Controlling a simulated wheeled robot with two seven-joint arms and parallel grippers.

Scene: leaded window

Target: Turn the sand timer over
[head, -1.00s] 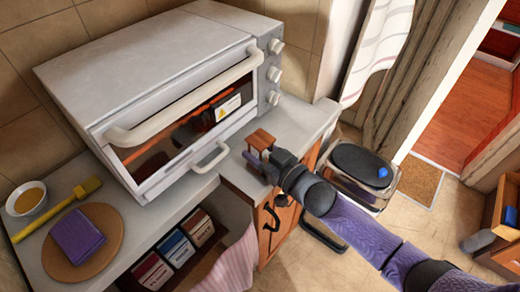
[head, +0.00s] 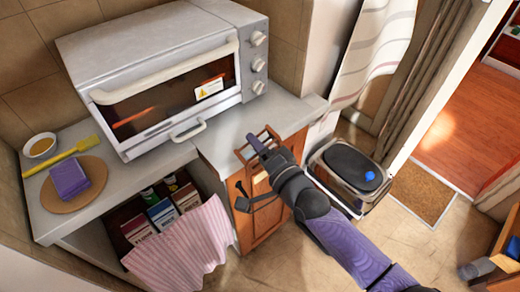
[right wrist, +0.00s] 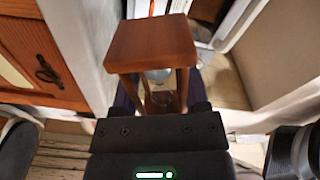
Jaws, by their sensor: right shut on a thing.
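The sand timer (right wrist: 150,45) has a square brown wooden end plate, thin wooden posts and a glass bulb. My right gripper (right wrist: 152,108) is shut on it in the right wrist view, with the end plate nearest the camera. In the head view the timer (head: 262,133) shows as a small wooden frame at the counter's front edge, partly hidden by my right gripper (head: 258,146). It looks tilted there, and I cannot tell whether it touches the counter. The sand is not visible.
A toaster oven (head: 165,75) stands on the counter (head: 225,140) just left of the timer. A cabinet door (right wrist: 40,55) is close to the gripper. A pink cloth (head: 185,245) hangs at the shelf. A lidded bin (head: 350,165) stands on the floor to the right.

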